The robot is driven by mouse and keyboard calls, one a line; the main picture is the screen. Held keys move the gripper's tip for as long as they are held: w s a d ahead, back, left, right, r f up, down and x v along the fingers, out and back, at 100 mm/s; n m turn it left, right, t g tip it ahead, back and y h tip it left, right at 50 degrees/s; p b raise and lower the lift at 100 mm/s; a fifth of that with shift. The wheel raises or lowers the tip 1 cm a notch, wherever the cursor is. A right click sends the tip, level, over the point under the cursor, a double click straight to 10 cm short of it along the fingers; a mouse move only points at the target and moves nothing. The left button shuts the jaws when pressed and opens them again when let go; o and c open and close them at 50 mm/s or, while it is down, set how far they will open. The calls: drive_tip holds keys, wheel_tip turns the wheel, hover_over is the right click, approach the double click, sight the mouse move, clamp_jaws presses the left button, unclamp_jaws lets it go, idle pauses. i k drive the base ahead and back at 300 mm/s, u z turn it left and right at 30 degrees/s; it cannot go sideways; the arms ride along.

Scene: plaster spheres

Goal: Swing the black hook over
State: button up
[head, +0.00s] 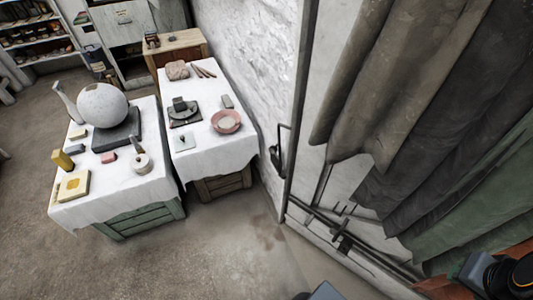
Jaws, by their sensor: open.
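A black metal fitting (277,156), which looks like the hook, sits beside the dark upright post between the white wall and the pale panel. A thin dark bar rises from it, bent over toward the post. I cannot tell exactly how its parts engage. My gripper's fingers do not show in the head view.
Dark bars with a black block (342,242) cross the panel's lower part. Brown, black and green cloths (410,110) hang over the panel. Two cloth-covered tables stand left, one with a plaster sphere (101,105), the other with a pink bowl (226,121). Floor before the post is clear.

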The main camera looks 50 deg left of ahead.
sight(272, 149)
drive_tip(key=u, duration=1.8)
drive_tip(key=k, duration=1.25)
drive_tip(key=u, duration=0.85)
drive_tip(key=i, duration=1.9)
drive_tip(key=z, duration=0.2)
